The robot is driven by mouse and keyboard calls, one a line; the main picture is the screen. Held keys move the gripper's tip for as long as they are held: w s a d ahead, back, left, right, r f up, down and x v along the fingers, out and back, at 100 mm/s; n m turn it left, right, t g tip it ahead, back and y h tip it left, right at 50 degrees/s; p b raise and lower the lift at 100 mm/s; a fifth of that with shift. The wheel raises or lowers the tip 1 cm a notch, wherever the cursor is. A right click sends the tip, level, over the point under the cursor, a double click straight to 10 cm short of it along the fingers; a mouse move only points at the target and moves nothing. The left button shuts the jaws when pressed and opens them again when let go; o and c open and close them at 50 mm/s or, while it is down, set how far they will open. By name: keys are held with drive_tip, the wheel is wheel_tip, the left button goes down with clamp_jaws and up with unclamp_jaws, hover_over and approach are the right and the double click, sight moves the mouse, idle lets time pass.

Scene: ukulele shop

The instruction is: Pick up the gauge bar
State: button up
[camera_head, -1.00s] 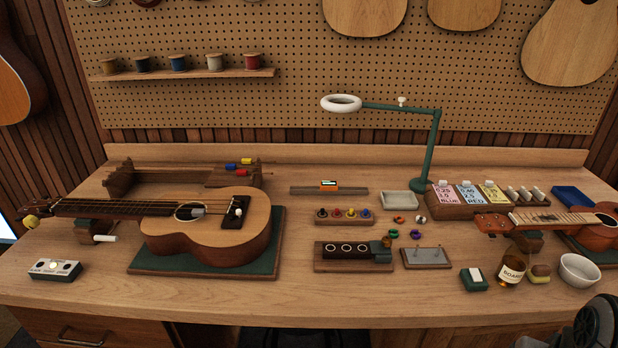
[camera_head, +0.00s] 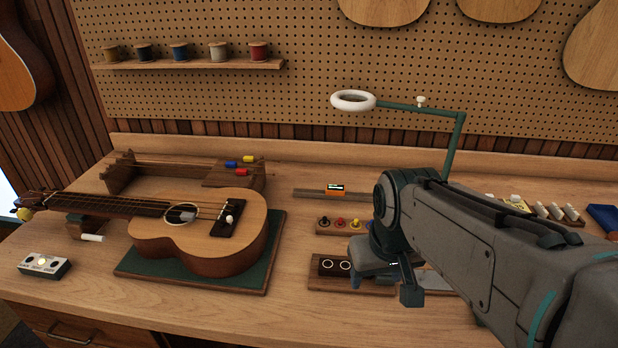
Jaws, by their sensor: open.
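A long thin brown-grey bar (camera_head: 306,193) with a small orange display unit (camera_head: 337,190) on it lies at the back middle of the bench. It looks like the gauge bar, but I cannot be certain of this. Its right end is close to or behind my arm in the picture. My gripper (camera_head: 390,282) points down over the middle of the bench, in front of the bar and to its right. It is open. No object shows between its fingers, though my arm hides part of it.
A ukulele lies on a green mat (camera_head: 138,266) at left. A green lamp post (camera_head: 455,140) rises behind my arm.

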drive_tip(key=w+r+n, duration=0.3)
drive_tip(key=w+r, duration=0.2)
drive_tip(key=w, duration=0.6)
drive_tip(key=n+g+p, duration=0.2)
drive_tip(key=n+g, duration=0.1)
drive_tip(key=n, duration=0.8)
hover_over(336, 187)
drive_tip(key=f, duration=0.9)
drive_tip(key=shift+s+f, duration=0.1)
drive_tip(key=shift+s, duration=0.15)
drive_tip(key=shift+w+d+f+n, duration=0.1)
drive_tip(key=shift+w+f+n, duration=0.15)
drive_tip(key=shift+f, duration=0.2)
drive_tip(key=shift+w+f+n, duration=0.1)
drive_tip(key=shift+f+n, duration=0.15)
drive_tip(key=shift+f, duration=0.2)
drive_tip(key=shift+s+a+f, duration=0.1)
drive_tip(key=shift+f, duration=1.65)
drive_tip(key=shift+s+a+f, duration=0.1)
drive_tip(key=shift+f, duration=1.6)
drive_tip(key=c, duration=1.2)
